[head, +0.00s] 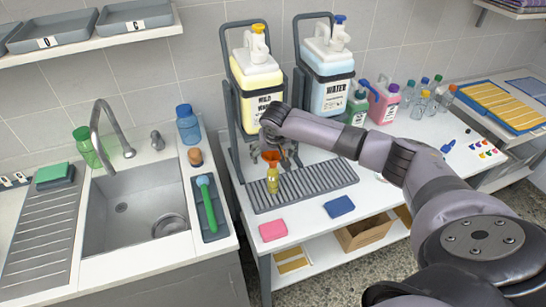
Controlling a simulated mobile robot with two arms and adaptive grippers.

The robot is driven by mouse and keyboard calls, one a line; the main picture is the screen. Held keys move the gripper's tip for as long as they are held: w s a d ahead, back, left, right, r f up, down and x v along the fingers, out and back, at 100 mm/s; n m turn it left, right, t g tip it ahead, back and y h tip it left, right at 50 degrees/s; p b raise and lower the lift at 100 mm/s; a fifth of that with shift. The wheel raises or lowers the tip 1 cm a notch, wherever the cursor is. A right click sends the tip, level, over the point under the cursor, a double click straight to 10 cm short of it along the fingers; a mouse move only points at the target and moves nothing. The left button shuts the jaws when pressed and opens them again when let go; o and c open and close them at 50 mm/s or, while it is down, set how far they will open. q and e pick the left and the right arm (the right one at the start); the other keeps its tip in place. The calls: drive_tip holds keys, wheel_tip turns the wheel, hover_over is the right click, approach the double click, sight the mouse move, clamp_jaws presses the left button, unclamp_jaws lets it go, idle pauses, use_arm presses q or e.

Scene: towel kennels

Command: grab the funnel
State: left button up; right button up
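A small orange funnel (270,156) shows just below my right gripper, over the mouth of a small yellowish bottle (272,184). I cannot tell whether the funnel rests in the bottle. The bottle stands on the grey slatted drip tray (335,177). My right gripper (284,157) points down at the funnel from above and behind, its dark fingers close around or beside it. The gripper's wrist hides part of the fingers, so their grip on the funnel is unclear. My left gripper is not in the head view.
A yellow-filled jug (257,72) and a water jug (328,68) stand in dark frames behind the tray. A pink sponge (273,230) and a blue sponge (339,207) lie in front. Several bottles (388,98) stand at right. A sink (130,205) is at left.

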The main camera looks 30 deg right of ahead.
drive_tip(key=c, duration=1.1)
drive_tip(key=shift+o, duration=0.2)
drive_tip(key=shift+r, duration=0.15)
